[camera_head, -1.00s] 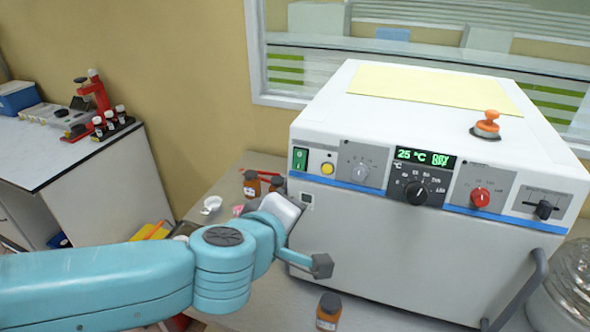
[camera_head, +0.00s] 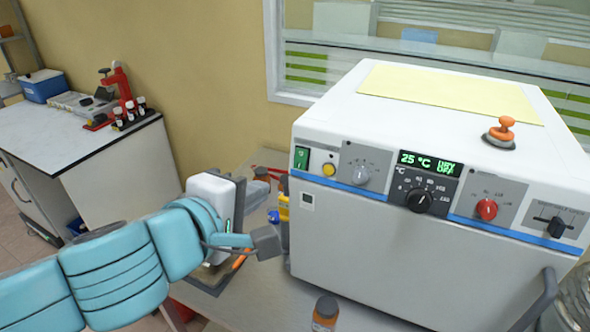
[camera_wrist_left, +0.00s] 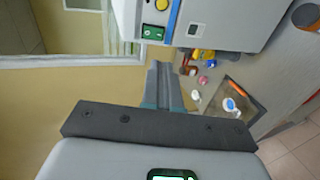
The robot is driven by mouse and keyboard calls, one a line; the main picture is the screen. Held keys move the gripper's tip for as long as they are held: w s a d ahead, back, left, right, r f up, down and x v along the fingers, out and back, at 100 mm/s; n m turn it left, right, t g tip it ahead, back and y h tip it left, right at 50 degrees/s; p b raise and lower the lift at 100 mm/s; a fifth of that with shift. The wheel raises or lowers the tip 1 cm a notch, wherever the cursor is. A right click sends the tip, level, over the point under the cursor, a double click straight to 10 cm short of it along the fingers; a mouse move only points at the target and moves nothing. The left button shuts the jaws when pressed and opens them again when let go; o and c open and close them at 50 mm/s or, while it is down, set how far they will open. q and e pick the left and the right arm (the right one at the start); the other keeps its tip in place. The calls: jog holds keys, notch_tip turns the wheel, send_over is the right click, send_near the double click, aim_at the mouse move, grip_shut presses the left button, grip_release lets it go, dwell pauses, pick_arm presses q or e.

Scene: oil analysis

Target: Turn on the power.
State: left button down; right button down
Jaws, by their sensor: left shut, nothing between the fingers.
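The white oven-like machine (camera_head: 400,240) stands on the right with its control panel facing me. A green rocker switch (camera_head: 301,157) is at the panel's left end, beside a round yellow button (camera_head: 329,169). The switch also shows at the top of the left wrist view (camera_wrist_left: 153,32). The panel display (camera_head: 430,163) is lit and reads 25 °C. My left gripper (camera_head: 240,200) is left of the machine, below the switch and apart from it. Its fingers (camera_wrist_left: 165,80) are shut and empty in the left wrist view. My right gripper is out of view.
Small bottles and tools stand on the bench close to my left gripper. A brown bottle (camera_head: 325,312) stands in front of the machine. An orange-handled object (camera_head: 500,131) sits on its top. A side table (camera_head: 75,150) is at the left.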

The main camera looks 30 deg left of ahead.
aim_at(299, 167)
pick_arm(q)
jog(key=b+x, duration=0.2)
jog(key=x, duration=0.4)
jog(key=b+x, duration=0.2)
jog(key=x, duration=0.5)
jog(key=shift+s+a+f, duration=0.1)
jog(key=shift+a, duration=0.1)
jog(key=shift+w+d+f, duration=0.1)
jog(key=shift+w, duration=0.45)
jog(key=shift+s, duration=0.1)
jog(key=shift+f+b, duration=0.15)
jog(key=shift+b, duration=0.4)
jog(key=shift+w+f+b, duration=0.25)
jog(key=shift+f+b, duration=0.1)
jog(key=shift+b, duration=0.4)
jog(key=shift+r+p, duration=0.4)
jog(key=shift+p, duration=0.05)
jog(key=shift+s, duration=0.1)
